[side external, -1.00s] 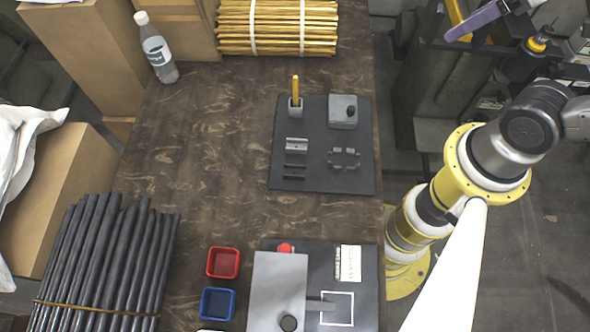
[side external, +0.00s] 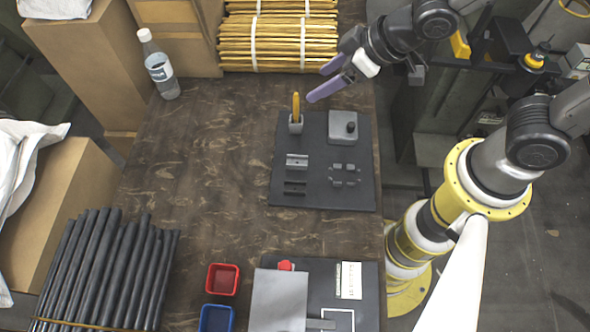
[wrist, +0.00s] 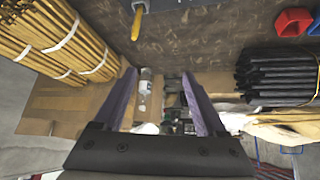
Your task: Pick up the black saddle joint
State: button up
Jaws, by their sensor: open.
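The black saddle joint (side external: 295,188) appears as a small dark piece on the left part of the dark mat (side external: 318,198), just below a grey saddle-shaped piece (side external: 297,161). My gripper (side external: 316,85), with two purple fingers, is open and empty above the far end of the mat, well apart from the black joint. In the wrist view its fingers (wrist: 159,74) are spread with nothing between them. The black joint cannot be made out in the wrist view.
The table's middle is clear.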

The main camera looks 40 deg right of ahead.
jog(key=s+a+f+n+g, duration=0.35)
jog(key=s+a+f, duration=0.4)
jog(key=f, duration=0.35)
send_near(293, 189)
jog(key=shift+w+a+f, duration=0.1)
jog(key=shift+a+f, duration=0.35)
jog(key=shift+f, duration=0.1)
jog(key=shift+d+x, duration=0.15)
jog(key=shift+x, duration=1.3)
jog(key=shift+d+x, duration=0.15)
jog(key=shift+x, duration=1.3)
jog(key=shift+w, duration=0.1)
jog(key=shift+c, duration=0.3)
grip_shut()
